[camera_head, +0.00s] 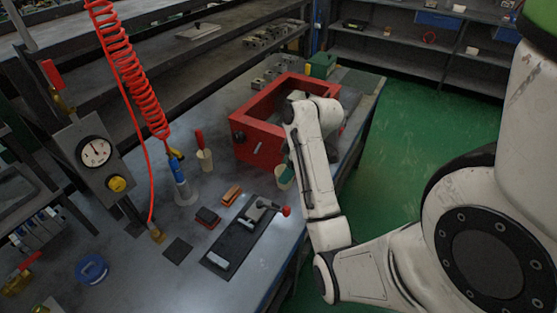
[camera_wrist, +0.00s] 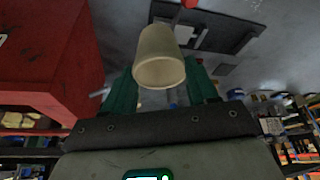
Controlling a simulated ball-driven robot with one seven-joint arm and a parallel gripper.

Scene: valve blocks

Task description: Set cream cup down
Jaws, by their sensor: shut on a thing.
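The cream cup (camera_head: 282,182) is at the right side of the bench, close to the near corner of the red box. My gripper (camera_head: 288,172) has green fingers and is shut on this cup. In the wrist view the cup (camera_wrist: 160,62) sits between the two green fingers, its round end facing the camera. Whether its base touches the bench cannot be told. My arm hides part of the area behind it.
The red box (camera_head: 258,145) stands just behind the cup. A second cream cup (camera_head: 205,160) holds a red-handled tool. A dark plate with a red-knobbed clamp (camera_head: 240,240) lies in front, beside small blocks (camera_head: 231,195). The bench's right edge is close.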

